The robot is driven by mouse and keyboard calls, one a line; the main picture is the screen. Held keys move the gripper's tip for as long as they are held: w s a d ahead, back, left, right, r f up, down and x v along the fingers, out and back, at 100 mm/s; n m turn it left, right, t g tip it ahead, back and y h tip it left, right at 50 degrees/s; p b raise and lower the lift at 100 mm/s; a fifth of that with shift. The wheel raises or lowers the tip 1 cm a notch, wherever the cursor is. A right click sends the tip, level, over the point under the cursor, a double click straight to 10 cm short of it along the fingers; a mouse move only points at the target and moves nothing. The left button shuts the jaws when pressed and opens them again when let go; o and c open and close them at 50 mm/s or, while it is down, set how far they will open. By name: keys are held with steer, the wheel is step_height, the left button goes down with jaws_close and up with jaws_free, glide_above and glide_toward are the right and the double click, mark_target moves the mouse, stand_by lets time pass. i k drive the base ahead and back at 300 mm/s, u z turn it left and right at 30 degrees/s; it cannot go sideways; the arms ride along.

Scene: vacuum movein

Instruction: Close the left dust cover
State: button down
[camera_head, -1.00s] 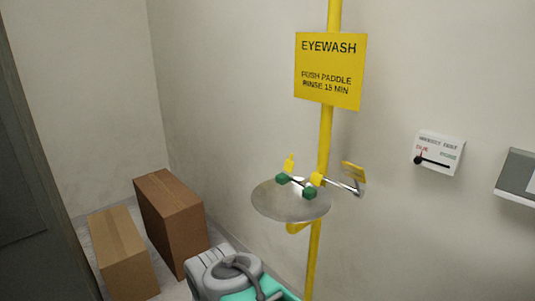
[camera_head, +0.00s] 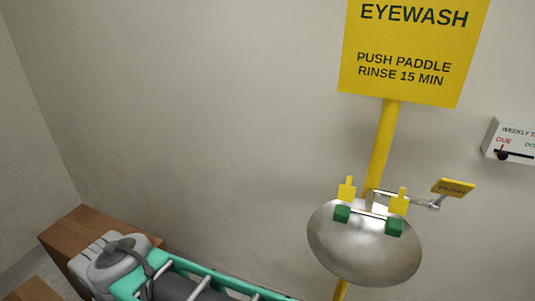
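The eyewash has a shiny metal bowl (camera_head: 365,255) on a yellow pole (camera_head: 381,145). Two green spray heads stand over the bowl, the left one (camera_head: 341,213) and the right one (camera_head: 394,227). The left dust cover (camera_head: 347,189) is a small yellow flap standing upright behind the left head, which is uncovered. The right dust cover (camera_head: 399,201) is a similar yellow flap, also upright. I cannot make out my gripper's fingers in this view.
A yellow paddle (camera_head: 453,187) marked PUSH sticks out to the right of the bowl. A yellow EYEWASH sign (camera_head: 411,45) hangs above. A white weekly-test card (camera_head: 511,141) is on the wall at right.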

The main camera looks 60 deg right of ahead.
mark_target(346, 193)
steer(key=i, duration=1.15)
steer(key=z, duration=1.4)
